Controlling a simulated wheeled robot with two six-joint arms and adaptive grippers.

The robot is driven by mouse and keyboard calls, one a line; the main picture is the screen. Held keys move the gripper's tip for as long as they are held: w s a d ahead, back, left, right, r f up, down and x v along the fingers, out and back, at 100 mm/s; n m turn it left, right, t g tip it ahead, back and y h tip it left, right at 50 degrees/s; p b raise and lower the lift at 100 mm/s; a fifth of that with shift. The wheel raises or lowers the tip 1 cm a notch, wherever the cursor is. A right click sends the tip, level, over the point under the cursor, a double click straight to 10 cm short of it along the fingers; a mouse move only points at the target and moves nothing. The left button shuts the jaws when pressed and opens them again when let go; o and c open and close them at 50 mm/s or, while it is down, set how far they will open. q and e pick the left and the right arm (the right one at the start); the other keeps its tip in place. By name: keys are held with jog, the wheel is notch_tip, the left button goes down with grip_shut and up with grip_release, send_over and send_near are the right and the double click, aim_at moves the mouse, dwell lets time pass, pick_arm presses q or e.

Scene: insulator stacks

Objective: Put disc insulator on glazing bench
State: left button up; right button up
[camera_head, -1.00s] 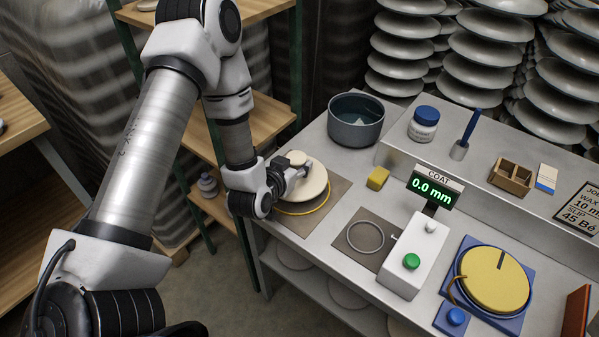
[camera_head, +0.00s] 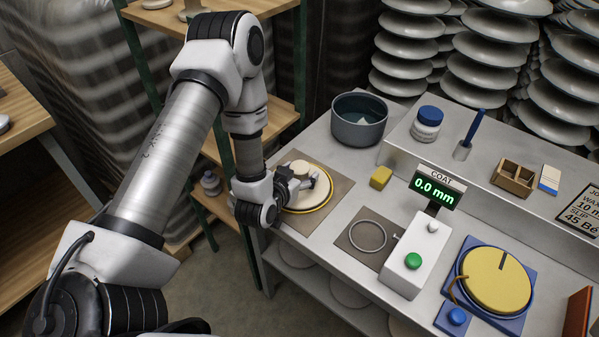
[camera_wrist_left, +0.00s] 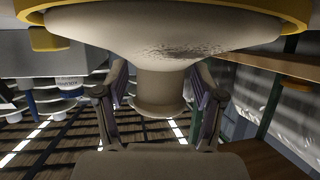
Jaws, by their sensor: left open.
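The cream disc insulator (camera_head: 296,203) lies on the glazing bench (camera_head: 337,216) inside a yellow ring (camera_head: 327,199) on a brown mat (camera_head: 338,184). Its raised knob faces up. My left gripper (camera_head: 309,182) is at the knob, partly hiding it and the disc. In the left wrist view, the disc's broad cream face (camera_wrist_left: 165,40) fills the top, with a dark speckled patch. Its stem (camera_wrist_left: 160,92) stands between the two spread fingers, with small gaps showing beside it. The left gripper is open around the stem. My right gripper is not in view.
A dark pot (camera_head: 359,120) and a yellow block (camera_head: 381,177) stand beyond the mat. A metal ring (camera_head: 367,237), a coat gauge reading 0.0 mm (camera_head: 436,188) and a yellow turntable (camera_head: 495,280) are farther right. A wooden shelf rack (camera_head: 285,118) stands behind my arm.

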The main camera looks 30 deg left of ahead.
pick_arm(q)
jog(key=shift+r, duration=0.2)
jog(key=shift+s, duration=0.35)
jog(key=b+v, duration=0.1)
jog(key=v, duration=0.5)
jog(key=shift+s, duration=0.15)
jog(key=a+p+v, duration=0.1)
jog(key=p+v, duration=0.4)
jog(key=p, duration=0.2)
jog(key=s+d+f+g, duration=0.1)
jog(key=d+f+g, duration=0.1)
jog(key=f, duration=0.1)
jog(key=s+d+f+g+h, duration=0.1)
jog(key=s+f+g, duration=0.1)
jog(key=f, duration=0.1)
jog(key=s+d+f+m+g, duration=0.1)
jog(key=s+d+f, duration=0.1)
jog(key=f, duration=0.1)
jog(key=shift+d+g+h, duration=0.35)
jog(key=shift+g+h, duration=0.05)
jog(key=s+d+f+g, duration=0.2)
jog(key=s+f+g, duration=0.3)
jog(key=s, duration=0.7)
jog(key=g, duration=0.2)
jog(key=shift+d+g, duration=0.25)
jog(key=shift+g, duration=0.05)
